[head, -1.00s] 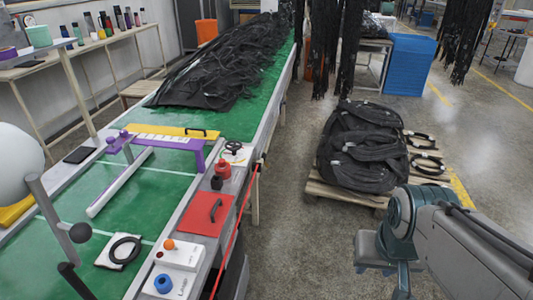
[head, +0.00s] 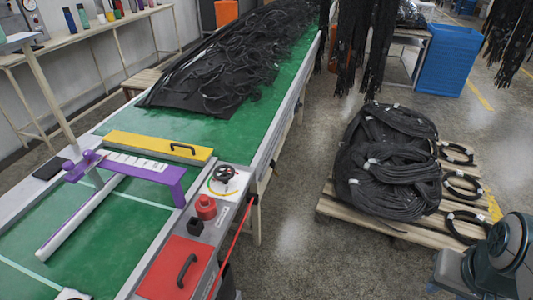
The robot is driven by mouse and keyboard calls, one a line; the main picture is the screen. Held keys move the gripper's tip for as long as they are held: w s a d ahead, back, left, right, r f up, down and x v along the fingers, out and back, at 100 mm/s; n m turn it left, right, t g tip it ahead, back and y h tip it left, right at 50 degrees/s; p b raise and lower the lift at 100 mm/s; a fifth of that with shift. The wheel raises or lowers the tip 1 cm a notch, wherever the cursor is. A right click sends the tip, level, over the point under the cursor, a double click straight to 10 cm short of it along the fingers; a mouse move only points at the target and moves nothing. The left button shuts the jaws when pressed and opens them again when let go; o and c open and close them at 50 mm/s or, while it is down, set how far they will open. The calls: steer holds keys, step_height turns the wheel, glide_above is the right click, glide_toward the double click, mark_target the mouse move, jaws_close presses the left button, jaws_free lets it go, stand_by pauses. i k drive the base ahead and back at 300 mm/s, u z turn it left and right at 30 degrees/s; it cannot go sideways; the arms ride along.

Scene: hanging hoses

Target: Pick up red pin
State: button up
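I cannot make out a clear red pin. A small red knob-topped cylinder (head: 206,207) stands upright on the grey side panel of the green conveyor table, and I cannot tell whether it is the pin. It is next to a small black block (head: 195,226), behind a red box lid with a black handle. Part of my arm shows at the bottom right corner, well to the right of the table and apart from the red cylinder. My gripper's fingers are out of the frame.
The green table (head: 243,124) carries a heap of black hoses (head: 235,70), a yellow bar (head: 157,147) and a purple frame (head: 130,172). A pallet (head: 335,212) with coiled hoses stands on the right. Bare floor (head: 290,235) lies between table and pallet.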

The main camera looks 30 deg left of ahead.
mark_target(204, 199)
steer(key=u, duration=0.25)
steer(key=i, duration=1.2)
steer(key=u, duration=1.5)
steer(key=i, duration=0.7)
steer(key=u, duration=0.65)
